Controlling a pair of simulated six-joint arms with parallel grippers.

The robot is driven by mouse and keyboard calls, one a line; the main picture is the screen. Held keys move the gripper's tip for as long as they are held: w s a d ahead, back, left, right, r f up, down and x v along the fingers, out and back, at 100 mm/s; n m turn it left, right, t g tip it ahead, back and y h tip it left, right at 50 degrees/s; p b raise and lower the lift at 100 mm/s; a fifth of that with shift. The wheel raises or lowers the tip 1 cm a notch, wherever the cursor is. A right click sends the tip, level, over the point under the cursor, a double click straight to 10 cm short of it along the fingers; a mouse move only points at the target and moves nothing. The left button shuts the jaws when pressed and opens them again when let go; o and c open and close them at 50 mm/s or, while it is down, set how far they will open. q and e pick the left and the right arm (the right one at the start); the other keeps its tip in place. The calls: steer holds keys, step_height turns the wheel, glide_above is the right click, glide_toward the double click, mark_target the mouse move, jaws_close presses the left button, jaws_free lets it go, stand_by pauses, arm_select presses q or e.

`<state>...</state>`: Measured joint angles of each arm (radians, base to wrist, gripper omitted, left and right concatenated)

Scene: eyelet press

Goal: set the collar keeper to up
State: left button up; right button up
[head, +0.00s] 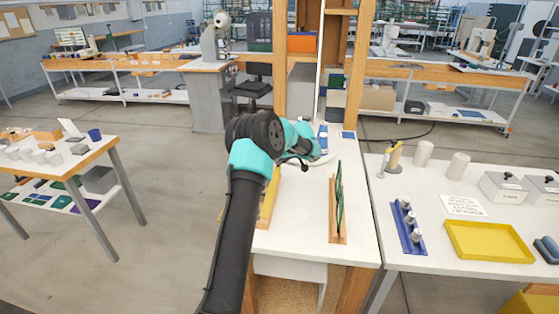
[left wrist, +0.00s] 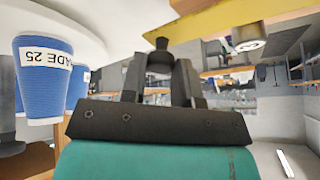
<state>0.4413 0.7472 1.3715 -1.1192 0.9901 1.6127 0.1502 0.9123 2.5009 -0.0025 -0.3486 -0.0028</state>
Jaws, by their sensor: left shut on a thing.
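My left arm reaches up the middle of the head view, and its teal and black gripper (head: 303,162) is at the far part of the white table, partly hidden by its own wrist. In the left wrist view the two dark fingers (left wrist: 160,70) are closed on a small dark knob (left wrist: 160,47) with a narrow tip. I cannot tell for certain that this knob is the collar keeper, nor which way the keeper is set. A white rounded press part (head: 322,158) shows beside the gripper. My right gripper is not in view.
A blue cylinder (left wrist: 44,85) labelled "ADE 25" is close at the left in the wrist view. A green panel in a wooden stand (head: 338,205) stands on the table right of my arm. A side table holds a yellow tray (head: 490,242) and a blue rack (head: 407,228).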

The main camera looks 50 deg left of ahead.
arm_select(q)
steer(key=shift+w+d+f+m+g+y, duration=0.15)
steer(key=shift+w+d+g+y, duration=0.3)
steer(key=shift+y, duration=0.45)
steer(key=shift+w+d+m+g+y, duration=0.1)
steer(key=shift+d+m+g+y, duration=0.15)
steer(key=shift+g+y, duration=0.55)
steer(key=o, duration=0.9)
steer(key=shift+d, duration=0.1)
steer(key=v, duration=1.2)
steer(key=shift+f, duration=0.1)
